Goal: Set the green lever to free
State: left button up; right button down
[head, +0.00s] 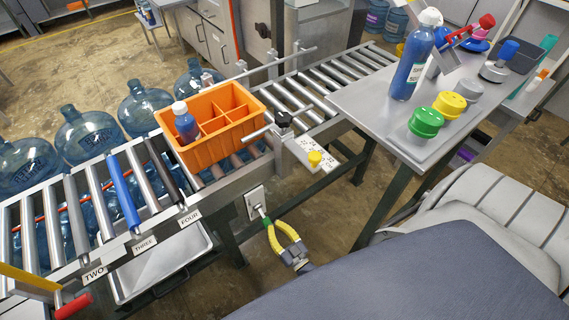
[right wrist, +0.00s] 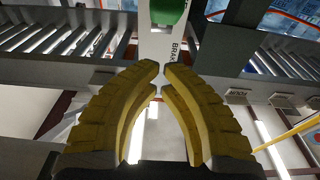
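The green lever (head: 265,219) sticks out from a small white plate (head: 252,198) on the conveyor's side rail, right of the FOUR label. In the right wrist view its rounded green end (right wrist: 168,9) shows at the top, cut off by the frame. There the white plate (right wrist: 157,48) carries partly hidden lettering that reads "BRAK"; no other setting is readable. My right gripper (head: 274,226), with yellow fingers, is at the lever's green end in the head view. In the right wrist view its fingertips (right wrist: 161,70) are narrowly apart, with nothing between them and the green end beyond. My left gripper is not in view.
An orange crate (head: 205,143) with a blue bottle sits on the roller conveyor above the lever. A control panel with a yellow knob (head: 314,158) is to the right. A grey table (head: 375,104) stands further right. A metal tray (head: 160,264) hangs below the conveyor.

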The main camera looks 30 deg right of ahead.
jog(key=s+f, duration=0.6)
jog(key=shift+s+f, duration=0.25)
jog(key=shift+s, duration=0.05)
dwell(0.6)
jog(key=shift+s+d+f, duration=0.1)
dwell(0.6)
jog(key=s+a+f+n+g+y, duration=0.1)
jog(key=s+f+g, duration=0.3)
jog(key=f, duration=0.5)
jog(key=s+a+f+n+g, duration=0.1)
jog(key=s+f+g, duration=0.2)
jog(key=f+g, duration=0.45)
jog(key=s+d+f+g, duration=0.1)
jog(key=s+f+g, duration=0.1)
jog(key=s, duration=0.6)
jog(key=s+d+f+g+h, duration=0.1)
jog(key=s+f, duration=0.3)
jog(key=s, duration=0.4)
jog(key=s+d+f+n+g+h, duration=0.1)
jog(key=s+f+g, duration=0.3)
jog(key=s, duration=0.5)
jog(key=shift+d, duration=0.8)
